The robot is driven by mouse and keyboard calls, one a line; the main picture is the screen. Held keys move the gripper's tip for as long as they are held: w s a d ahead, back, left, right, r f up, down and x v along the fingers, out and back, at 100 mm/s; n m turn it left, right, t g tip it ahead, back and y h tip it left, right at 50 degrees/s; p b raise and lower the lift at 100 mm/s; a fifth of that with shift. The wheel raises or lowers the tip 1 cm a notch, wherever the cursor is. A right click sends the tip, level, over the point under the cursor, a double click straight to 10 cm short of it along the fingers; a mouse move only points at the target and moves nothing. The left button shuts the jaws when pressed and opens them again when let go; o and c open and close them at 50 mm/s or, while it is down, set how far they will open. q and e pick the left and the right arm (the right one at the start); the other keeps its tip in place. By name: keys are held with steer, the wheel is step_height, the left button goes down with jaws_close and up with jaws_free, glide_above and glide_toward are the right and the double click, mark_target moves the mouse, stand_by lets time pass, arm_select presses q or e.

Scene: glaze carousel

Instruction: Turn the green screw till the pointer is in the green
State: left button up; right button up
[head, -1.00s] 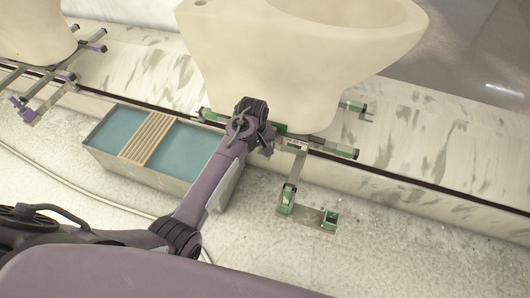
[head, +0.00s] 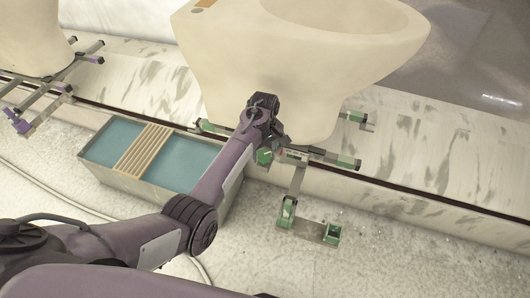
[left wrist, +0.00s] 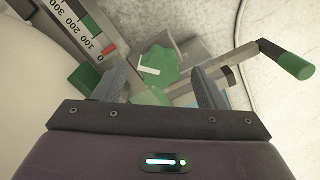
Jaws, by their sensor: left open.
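The green screw (left wrist: 158,68), a knob with a white mark on its face, shows between the fingers of my left gripper in the left wrist view. In the head view the green screw (head: 264,157) sits just below my left gripper (head: 272,143). My left gripper (left wrist: 162,82) is open; I cannot tell whether its fingers touch the screw. A scale (left wrist: 80,32) numbered 0 to 300 lies at upper left in the wrist view. Its red pointer (left wrist: 108,49) is near the low end, between 0 and 100, apart from the green stretch (left wrist: 84,12). My right gripper is not in view.
A large cream vessel (head: 300,60) stands just behind the screw on a metal frame with green-capped bars (head: 346,162). A trough (head: 190,165) of blue-green liquid with a slatted rack is left of my arm.

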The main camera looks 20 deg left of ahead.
arm_select(q)
steer(key=shift+f, duration=0.45)
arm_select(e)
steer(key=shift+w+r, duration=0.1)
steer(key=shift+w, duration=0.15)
arm_select(q)
steer(key=shift+c, duration=0.5)
steer(key=c, duration=0.9)
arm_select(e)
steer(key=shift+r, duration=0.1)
arm_select(q)
steer(key=shift+r, duration=0.1)
steer(key=m+p, duration=0.5)
steer(key=m, duration=0.1)
steer(key=shift+m, duration=0.4)
steer(key=shift+m+p, duration=0.5)
steer(key=shift+m, duration=0.5)
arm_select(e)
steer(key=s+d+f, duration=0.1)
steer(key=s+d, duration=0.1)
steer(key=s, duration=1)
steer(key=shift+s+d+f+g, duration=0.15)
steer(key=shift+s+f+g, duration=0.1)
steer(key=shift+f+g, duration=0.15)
